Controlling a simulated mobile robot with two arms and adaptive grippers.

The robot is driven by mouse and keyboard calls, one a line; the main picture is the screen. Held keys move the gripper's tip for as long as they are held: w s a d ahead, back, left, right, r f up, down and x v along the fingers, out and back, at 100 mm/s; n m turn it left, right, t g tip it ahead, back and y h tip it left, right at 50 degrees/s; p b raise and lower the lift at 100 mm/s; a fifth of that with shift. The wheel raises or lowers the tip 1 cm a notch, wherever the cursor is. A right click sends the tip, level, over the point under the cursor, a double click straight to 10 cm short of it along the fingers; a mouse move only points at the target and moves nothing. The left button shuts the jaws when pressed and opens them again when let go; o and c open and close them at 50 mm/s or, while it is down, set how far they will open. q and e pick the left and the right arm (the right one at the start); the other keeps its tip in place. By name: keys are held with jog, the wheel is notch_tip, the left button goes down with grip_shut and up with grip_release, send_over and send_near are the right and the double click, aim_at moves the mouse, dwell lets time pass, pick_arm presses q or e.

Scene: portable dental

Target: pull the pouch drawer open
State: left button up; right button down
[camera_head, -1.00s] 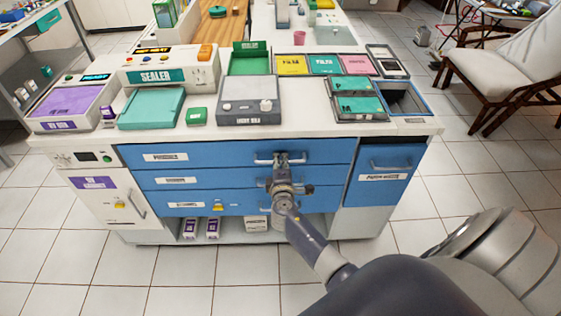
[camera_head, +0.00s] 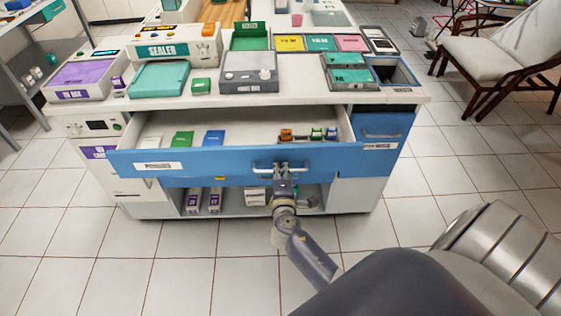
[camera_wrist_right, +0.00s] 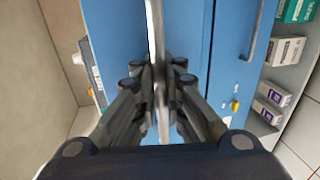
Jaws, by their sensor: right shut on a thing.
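The top blue drawer (camera_head: 220,162) of the white cabinet stands pulled out toward me, with a label on the left of its front. Its metal handle (camera_head: 279,168) is on the right part of the front. My right gripper (camera_head: 281,172) is shut on this handle. The handle bar (camera_wrist_right: 155,45) runs between the fingers in the right wrist view. Inside the open drawer lie a green packet (camera_head: 182,139), a blue packet (camera_head: 214,138) and several small coloured items (camera_head: 308,135). The label's text is too small to read. My left gripper is out of view.
On the counter (camera_head: 300,98) stand a sealer (camera_head: 170,50), trays and a grey device (camera_head: 250,75). A blue bin front (camera_head: 382,128) is right of the drawer. A lower shelf holds boxes (camera_head: 193,200). Tiled floor is free in front; a chair (camera_head: 500,50) stands far right.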

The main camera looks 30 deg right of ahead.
jog(key=v, duration=0.2)
jog(key=f+v, duration=0.1)
jog(key=v, duration=0.1)
jog(key=shift+s+a+r, duration=0.1)
jog(key=shift+s+a, duration=0.1)
jog(key=shift+s, duration=0.15)
jog(key=c, duration=2)
grip_release()
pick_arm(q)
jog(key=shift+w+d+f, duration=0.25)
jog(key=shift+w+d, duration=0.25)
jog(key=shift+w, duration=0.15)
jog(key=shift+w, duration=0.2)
pick_arm(e)
jog(key=v, duration=1.2)
